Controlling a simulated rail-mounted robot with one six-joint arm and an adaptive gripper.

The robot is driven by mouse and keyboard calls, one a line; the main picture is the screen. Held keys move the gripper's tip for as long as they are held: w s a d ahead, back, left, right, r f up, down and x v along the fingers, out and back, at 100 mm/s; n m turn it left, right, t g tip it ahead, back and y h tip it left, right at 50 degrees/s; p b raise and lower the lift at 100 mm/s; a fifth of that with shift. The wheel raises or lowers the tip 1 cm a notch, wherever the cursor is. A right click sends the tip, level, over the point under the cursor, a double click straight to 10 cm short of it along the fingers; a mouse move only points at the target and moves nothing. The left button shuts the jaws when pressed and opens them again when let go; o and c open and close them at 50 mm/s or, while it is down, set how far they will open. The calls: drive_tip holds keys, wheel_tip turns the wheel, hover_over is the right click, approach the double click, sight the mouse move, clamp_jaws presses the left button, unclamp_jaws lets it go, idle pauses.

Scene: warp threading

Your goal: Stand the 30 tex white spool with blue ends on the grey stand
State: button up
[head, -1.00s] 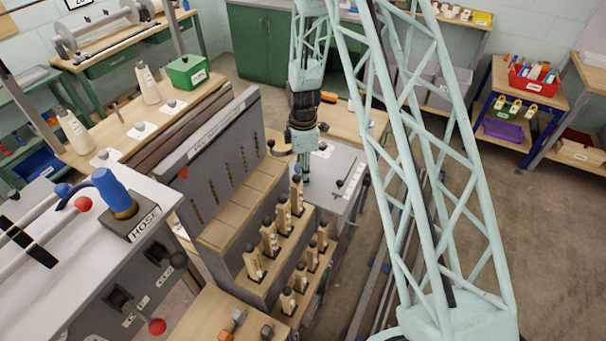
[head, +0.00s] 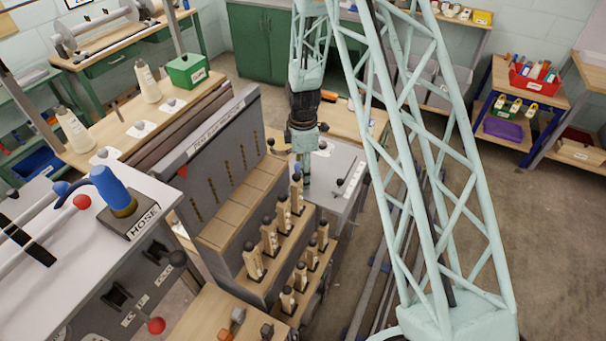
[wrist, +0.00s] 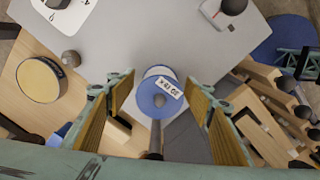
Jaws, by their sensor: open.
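The white spool with blue ends (wrist: 151,100) shows from above in the wrist view, upright. Its blue top carries a white label that appears to read 30 TEX. My gripper (wrist: 163,97) is open, with one finger on each side of the spool and a gap on both sides. In the head view my gripper (head: 303,183) points down beside the grey-topped table (head: 345,165), at the far end of the stepped rack. A small blue patch beside it may be the spool. I cannot tell for certain which surface is the grey stand.
Several wooden pieces with dark knobs (head: 269,238) stand on the stepped rack close to my gripper. A tall grey panel (head: 215,150) rises behind them. The grey surface (wrist: 150,40) in the wrist view has clear room beyond the spool. A round tan-topped object (wrist: 40,79) lies left.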

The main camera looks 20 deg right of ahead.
drive_tip(key=shift+r, duration=0.1)
drive_tip(key=shift+r, duration=5.9)
drive_tip(key=shift+r, duration=0.4)
drive_tip(key=s+r+m+t+b, duration=0.1)
drive_tip(key=s+r+m, duration=0.3)
drive_tip(key=s+r, duration=0.75)
drive_tip(key=s+r+m+t+b, duration=0.15)
drive_tip(key=s+r+m, duration=0.25)
drive_tip(key=s+r, duration=0.75)
drive_tip(key=s+r+m+b, duration=0.1)
drive_tip(key=s+r+m, duration=0.3)
drive_tip(key=s, duration=0.7)
drive_tip(key=s+r+m+t+b, duration=0.1)
drive_tip(key=s+r+m, duration=0.3)
drive_tip(key=s, duration=0.8)
drive_tip(key=shift+s+r+m+b, duration=0.3)
drive_tip(key=shift+r+m, duration=0.1)
drive_tip(key=shift+r, duration=0.8)
